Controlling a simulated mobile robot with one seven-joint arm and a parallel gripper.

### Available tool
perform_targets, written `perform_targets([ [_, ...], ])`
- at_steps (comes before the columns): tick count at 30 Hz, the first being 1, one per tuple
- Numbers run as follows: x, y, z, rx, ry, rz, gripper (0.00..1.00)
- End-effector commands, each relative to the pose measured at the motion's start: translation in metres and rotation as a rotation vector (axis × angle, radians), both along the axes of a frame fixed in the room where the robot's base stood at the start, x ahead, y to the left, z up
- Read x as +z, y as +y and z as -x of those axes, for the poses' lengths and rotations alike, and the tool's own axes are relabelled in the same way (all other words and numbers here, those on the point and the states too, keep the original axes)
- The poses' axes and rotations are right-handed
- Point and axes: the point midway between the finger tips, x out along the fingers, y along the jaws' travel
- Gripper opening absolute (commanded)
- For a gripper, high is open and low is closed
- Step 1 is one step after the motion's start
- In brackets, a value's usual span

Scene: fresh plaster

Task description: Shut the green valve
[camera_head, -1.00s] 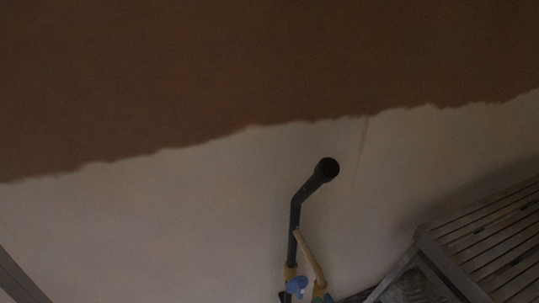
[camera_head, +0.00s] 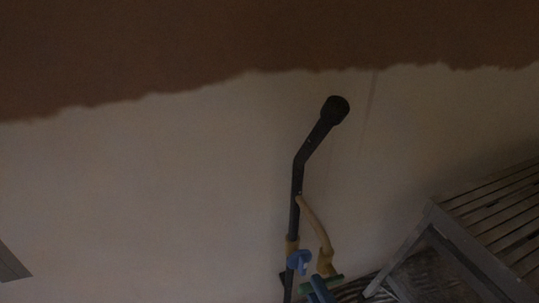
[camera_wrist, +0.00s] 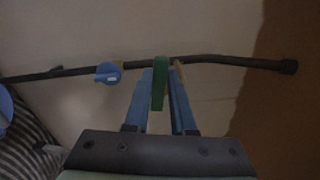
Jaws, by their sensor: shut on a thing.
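The green valve handle (camera_wrist: 159,84) sits between the two blue fingers of my gripper (camera_wrist: 162,76) in the wrist view, and the gripper is shut on it. From this side the handle looks like a narrow upright bar. In the head view the green handle (camera_head: 335,279) shows low in the picture, beside the blue fingertips of my gripper (camera_head: 319,285). It sits near the lower end of a tan pipe branch (camera_head: 315,222). The fingers partly hide the handle and the valve body.
A dark pipe (camera_head: 295,215) runs along the pale wall and ends in a black cap (camera_head: 336,109). A blue valve handle (camera_head: 299,262) is close to the left of the green one; it also shows in the wrist view (camera_wrist: 108,73). A grey slatted bench (camera_head: 485,225) stands at right.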

Motion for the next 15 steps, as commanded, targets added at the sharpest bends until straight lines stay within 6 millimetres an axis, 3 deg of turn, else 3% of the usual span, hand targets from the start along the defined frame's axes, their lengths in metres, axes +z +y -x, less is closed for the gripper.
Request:
perform_targets([
  [10, -0.005, -0.002, 0.001, -0.007, -0.006, 0.037, 0.00],
  [15, -0.015, -0.001, 0.001, -0.005, -0.055, 0.167, 0.00],
])
